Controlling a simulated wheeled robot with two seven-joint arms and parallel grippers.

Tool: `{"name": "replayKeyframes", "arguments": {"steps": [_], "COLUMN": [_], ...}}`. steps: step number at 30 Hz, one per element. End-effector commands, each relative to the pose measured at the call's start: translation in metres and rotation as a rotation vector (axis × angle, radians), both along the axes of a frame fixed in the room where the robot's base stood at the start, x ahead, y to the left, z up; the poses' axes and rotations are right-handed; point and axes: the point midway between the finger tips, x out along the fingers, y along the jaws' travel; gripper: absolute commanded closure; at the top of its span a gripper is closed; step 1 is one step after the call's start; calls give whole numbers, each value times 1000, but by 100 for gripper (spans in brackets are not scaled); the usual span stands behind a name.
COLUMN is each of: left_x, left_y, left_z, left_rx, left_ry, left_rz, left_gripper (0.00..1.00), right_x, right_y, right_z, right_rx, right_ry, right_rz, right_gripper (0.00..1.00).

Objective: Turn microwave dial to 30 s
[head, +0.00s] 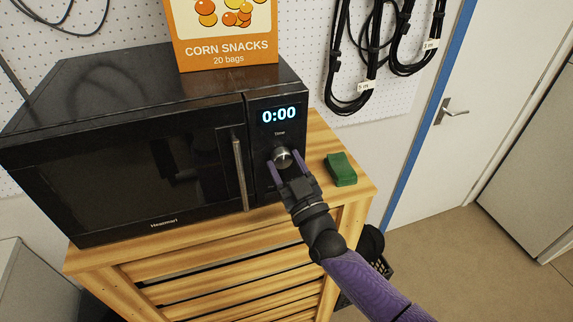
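The black microwave (130,150) stands on a wooden cabinet, its door closed. Its display (279,114) reads 0:00. The round silver dial (283,155) sits below the display, under the word "Time". My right gripper (285,161) is at the dial, with one purple finger on each side of it. The fingers are spread about the dial's width; whether they touch it I cannot tell. My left gripper is not in view.
A vertical door handle (239,172) is left of the dial. A green block (341,169) lies on the wooden cabinet (200,240), right of the microwave. An orange corn snacks box (222,50) stands on top. Black cables (350,60) hang on the wall behind.

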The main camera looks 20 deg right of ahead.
Motion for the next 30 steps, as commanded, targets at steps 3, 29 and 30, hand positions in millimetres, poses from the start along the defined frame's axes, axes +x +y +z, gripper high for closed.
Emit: {"name": "replayKeyframes", "arguments": {"steps": [3, 29, 30], "left_x": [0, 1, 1], "left_y": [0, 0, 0], "left_z": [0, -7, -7], "left_rx": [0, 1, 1], "left_ry": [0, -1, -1], "left_rz": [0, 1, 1], "left_gripper": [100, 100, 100], "right_x": [0, 0, 0], "right_y": [0, 2, 2], "right_z": [0, -1, -1], "right_rx": [0, 389, 410], "right_ry": [0, 14, 14], "right_rz": [0, 0, 0], "right_gripper": [90, 100, 100]}}
